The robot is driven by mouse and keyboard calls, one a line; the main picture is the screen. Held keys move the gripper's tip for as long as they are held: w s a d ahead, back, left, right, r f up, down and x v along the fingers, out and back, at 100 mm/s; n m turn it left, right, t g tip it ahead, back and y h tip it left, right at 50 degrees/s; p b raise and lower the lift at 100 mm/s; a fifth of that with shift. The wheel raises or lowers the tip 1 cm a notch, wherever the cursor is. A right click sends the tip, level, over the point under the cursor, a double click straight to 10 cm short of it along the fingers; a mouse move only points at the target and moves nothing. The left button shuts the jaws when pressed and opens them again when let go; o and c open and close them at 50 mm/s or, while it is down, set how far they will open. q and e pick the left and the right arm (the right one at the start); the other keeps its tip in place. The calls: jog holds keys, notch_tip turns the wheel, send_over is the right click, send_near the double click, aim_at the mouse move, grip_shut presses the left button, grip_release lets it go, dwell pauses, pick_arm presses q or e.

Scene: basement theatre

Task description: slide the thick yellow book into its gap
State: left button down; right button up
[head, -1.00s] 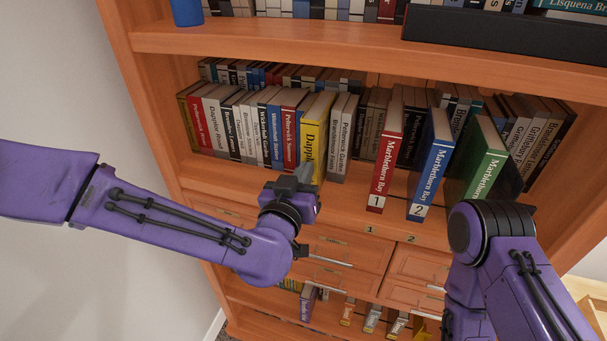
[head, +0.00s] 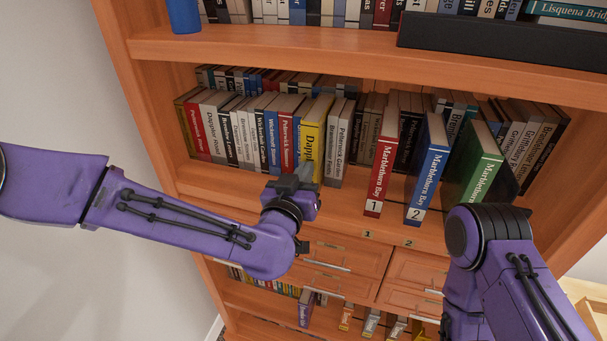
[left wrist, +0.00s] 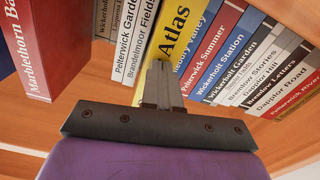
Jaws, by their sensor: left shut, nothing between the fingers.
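A red book (head: 382,165), a blue book (head: 429,170) and a green book (head: 480,170) stick out further right on the same shelf (head: 235,180). The upper shelf board (head: 280,42) lies above the row. Drawers (head: 345,250) lie below.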

pick_arm(q)
jog(key=shift+w+d, duration=0.15)
jog(key=shift+w, duration=0.35)
jog(key=shift+s, duration=0.1)
jog(key=p+v, duration=0.6)
jog(key=v, duration=0.7)
jog(key=shift+s+p, duration=0.15)
jog(key=shift+p, duration=0.15)
